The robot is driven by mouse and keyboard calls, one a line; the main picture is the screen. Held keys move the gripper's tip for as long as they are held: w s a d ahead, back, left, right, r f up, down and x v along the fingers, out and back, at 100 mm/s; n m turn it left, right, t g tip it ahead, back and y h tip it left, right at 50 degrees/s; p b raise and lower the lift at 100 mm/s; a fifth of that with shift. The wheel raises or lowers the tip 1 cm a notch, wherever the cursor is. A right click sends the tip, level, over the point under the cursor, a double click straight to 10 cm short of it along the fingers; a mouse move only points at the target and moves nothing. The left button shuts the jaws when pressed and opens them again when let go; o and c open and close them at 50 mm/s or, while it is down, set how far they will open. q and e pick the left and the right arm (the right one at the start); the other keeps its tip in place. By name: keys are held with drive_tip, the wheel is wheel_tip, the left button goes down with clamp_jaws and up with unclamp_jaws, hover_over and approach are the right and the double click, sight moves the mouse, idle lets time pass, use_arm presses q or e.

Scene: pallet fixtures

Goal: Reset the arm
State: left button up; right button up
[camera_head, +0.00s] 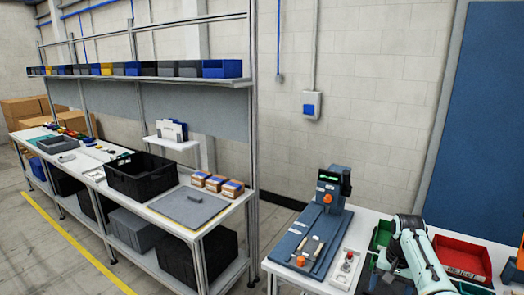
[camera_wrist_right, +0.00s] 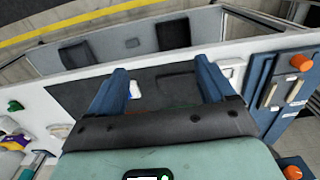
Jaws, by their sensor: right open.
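My right arm (camera_head: 415,262) comes in at the lower right of the head view, in front of the bins on the near white bench. In the right wrist view my right gripper (camera_wrist_right: 160,66) has its two blue fingers spread apart, with nothing held between them. A dark tray-like surface lies beyond and below the fingers, with a small white item (camera_wrist_right: 134,90) showing beside the left finger. My left gripper is not in view.
A blue fixture (camera_head: 290,246) with orange knobs stands left of my arm; it also shows in the wrist view (camera_wrist_right: 268,85). A red bin (camera_head: 462,256) and a green bin (camera_head: 382,233) flank the arm. A long workbench with a black crate (camera_head: 140,178) stands left.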

drive_tip(key=s+a+f+n+y, duration=0.15)
drive_tip(key=a+f, duration=0.25)
drive_tip(key=f, duration=0.6)
drive_tip(key=s+a+f, duration=0.3)
drive_tip(key=a+f, duration=0.1)
drive_tip(key=f, duration=0.6)
drive_tip(key=s+a+f+n+y, duration=0.15)
drive_tip(key=a+f, duration=0.25)
drive_tip(key=f, duration=0.6)
drive_tip(key=s+a+f, duration=0.4)
drive_tip(key=s+f, duration=0.1)
drive_tip(key=s, duration=0.2)
drive_tip(key=s+a+f, duration=0.3)
drive_tip(key=s+f, duration=0.1)
drive_tip(key=s, duration=0.3)
drive_tip(key=s+a, duration=0.4)
drive_tip(key=s, duration=0.9)
drive_tip(key=shift+s+f+y, duration=0.15)
drive_tip(key=shift+f+y, duration=0.05)
drive_tip(key=shift+y, duration=0.2)
